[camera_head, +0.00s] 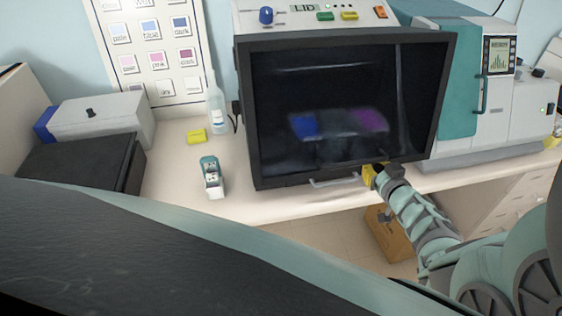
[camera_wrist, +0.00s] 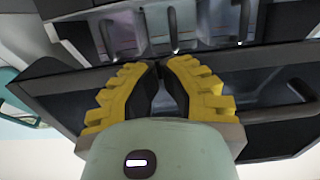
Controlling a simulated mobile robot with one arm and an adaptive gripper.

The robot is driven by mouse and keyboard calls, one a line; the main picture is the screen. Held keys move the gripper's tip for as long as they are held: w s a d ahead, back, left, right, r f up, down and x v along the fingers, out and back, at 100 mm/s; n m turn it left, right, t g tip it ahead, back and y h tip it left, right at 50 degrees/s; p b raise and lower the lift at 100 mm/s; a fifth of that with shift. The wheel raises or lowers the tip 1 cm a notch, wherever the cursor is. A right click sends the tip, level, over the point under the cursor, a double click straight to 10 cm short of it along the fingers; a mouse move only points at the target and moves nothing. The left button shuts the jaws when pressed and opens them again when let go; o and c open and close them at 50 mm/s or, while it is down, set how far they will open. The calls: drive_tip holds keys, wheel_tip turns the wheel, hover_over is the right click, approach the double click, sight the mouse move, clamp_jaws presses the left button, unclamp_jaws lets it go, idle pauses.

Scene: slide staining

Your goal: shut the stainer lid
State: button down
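The stainer lid (camera_head: 345,105) is a large dark window in a black frame, with a bar handle (camera_head: 334,182) along its lower edge. In the wrist view, the tubs inside the stainer (camera_wrist: 175,25) show past the lid's edge, so the lid stands open. My gripper (camera_head: 371,172) is at the lid's lower edge, right of the handle. The handle also shows at right there (camera_wrist: 298,88).
The stainer's control panel (camera_head: 310,14) is above the lid. A teal and white machine (camera_head: 520,110) stands right. A small slide holder (camera_head: 211,178), a yellow block (camera_head: 196,136) and a bottle (camera_head: 215,108) stand left on the counter. A cardboard box (camera_head: 388,235) is below on the floor.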

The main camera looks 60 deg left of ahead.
drive_tip(key=b, duration=0.7)
hover_over(355, 175)
drive_tip(key=s+d, duration=0.1)
drive_tip(key=d, duration=0.1)
wheel_tip(355, 175, down, 5)
drive_tip(key=b, duration=0.2)
drive_tip(key=a+f+y+b, duration=0.1)
drive_tip(key=b, duration=0.1)
drive_tip(key=shift+w+f+t+y, duration=0.15)
drive_tip(key=shift+f+t+y, duration=0.1)
drive_tip(key=shift+t+y, duration=0.05)
drive_tip(key=b, duration=0.1)
drive_tip(key=a+y+b, duration=0.1)
drive_tip(key=b, duration=0.1)
drive_tip(key=shift+w+f+t+b, duration=0.25)
drive_tip(key=shift+t+b, duration=0.05)
drive_tip(key=shift+f+b, duration=0.15)
drive_tip(key=shift+b, duration=0.3)
drive_tip(key=shift+w, duration=0.1)
